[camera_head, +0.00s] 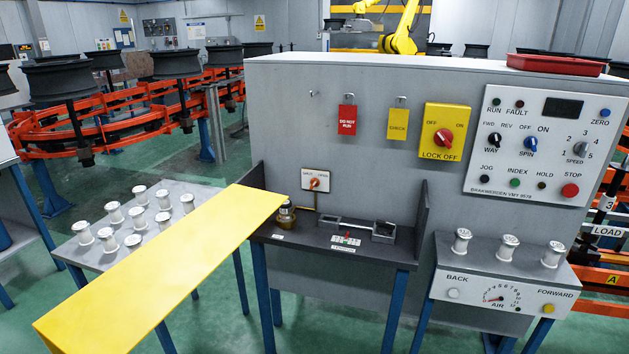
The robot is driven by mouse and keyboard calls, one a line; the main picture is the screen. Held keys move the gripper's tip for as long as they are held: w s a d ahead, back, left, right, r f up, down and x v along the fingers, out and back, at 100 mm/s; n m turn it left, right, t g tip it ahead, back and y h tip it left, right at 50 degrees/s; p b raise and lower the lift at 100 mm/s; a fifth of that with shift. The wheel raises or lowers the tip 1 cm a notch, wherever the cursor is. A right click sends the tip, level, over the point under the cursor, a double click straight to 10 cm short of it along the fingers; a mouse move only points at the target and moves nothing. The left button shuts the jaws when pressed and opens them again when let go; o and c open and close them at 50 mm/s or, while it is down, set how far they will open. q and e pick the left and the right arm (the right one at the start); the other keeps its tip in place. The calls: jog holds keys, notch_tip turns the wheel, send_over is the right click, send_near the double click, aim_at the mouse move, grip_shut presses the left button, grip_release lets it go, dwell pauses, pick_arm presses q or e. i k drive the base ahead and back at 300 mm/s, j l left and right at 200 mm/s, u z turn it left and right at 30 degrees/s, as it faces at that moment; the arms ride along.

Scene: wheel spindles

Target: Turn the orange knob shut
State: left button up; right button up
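The orange knob (315,183) sits on a small white plate (324,175) on the grey cabinet's front, above the left part of a dark shelf. The plate has small lettering on both sides that is too small to read surely. I cannot tell which way the knob points. A thin brownish stem runs down below the plate toward the shelf. Neither of my grippers is in view.
A long flat yellow panel (165,265) crosses the lower left, ending near the shelf (340,247). A brass-coloured fitting (286,217) stands below left of the knob. A grey table (85,262) with several white spindles is at left. A red knob (444,138) sits on a yellow lock-off box.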

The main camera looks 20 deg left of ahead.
aim_at(314, 182)
jog(key=i+j+u, duration=0.1)
jog(key=i, duration=0.4)
jog(key=i+j+u, duration=0.1)
jog(key=i, duration=0.45)
